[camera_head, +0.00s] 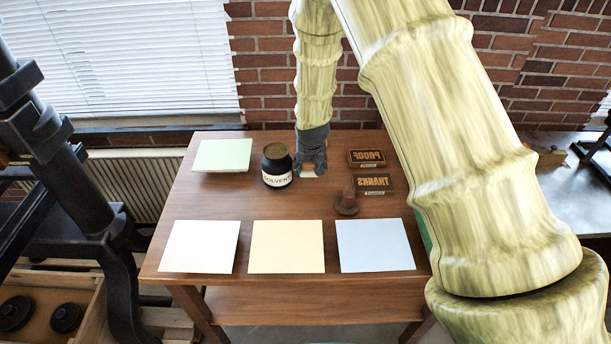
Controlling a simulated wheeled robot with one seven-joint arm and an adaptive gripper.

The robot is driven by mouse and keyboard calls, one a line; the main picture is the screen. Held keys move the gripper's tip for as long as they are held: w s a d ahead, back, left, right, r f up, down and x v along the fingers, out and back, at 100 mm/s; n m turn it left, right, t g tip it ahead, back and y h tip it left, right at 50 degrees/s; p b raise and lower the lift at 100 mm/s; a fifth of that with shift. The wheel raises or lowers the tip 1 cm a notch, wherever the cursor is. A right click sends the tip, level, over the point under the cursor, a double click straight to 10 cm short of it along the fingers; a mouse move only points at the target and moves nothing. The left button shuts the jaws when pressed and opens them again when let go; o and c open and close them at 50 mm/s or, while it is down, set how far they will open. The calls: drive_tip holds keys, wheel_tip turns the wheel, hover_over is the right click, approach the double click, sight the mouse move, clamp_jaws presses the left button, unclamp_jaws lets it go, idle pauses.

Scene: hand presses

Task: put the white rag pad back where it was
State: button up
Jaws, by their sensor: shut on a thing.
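The white rag pad (308,172) shows as a small pale patch under my gripper (311,167), just right of the dark solvent jar (277,170). My gripper points down from above and is shut on the pad. The fingers hide most of the pad. I cannot tell whether the pad touches the wooden table (325,213) or hangs slightly above it.
Right of my gripper lie the PROOF block (366,157), the THANKS block (373,183) and a wooden-handled tool (347,203). White (200,246), cream (286,246) and blue (375,245) sheets line the front; a pale green stack (222,154) sits back left. My arm hides the table's right side.

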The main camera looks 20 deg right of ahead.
sight(309, 185)
drive_tip(key=shift+f+p, duration=0.9)
drive_tip(key=shift+f, duration=1.6)
drive_tip(key=shift+f, duration=0.1)
drive_tip(key=o, duration=0.9)
drive_tip(key=shift+r, duration=0.2)
drive_tip(key=shift+b+v, duration=1.85)
drive_tip(key=shift+v, duration=4.1)
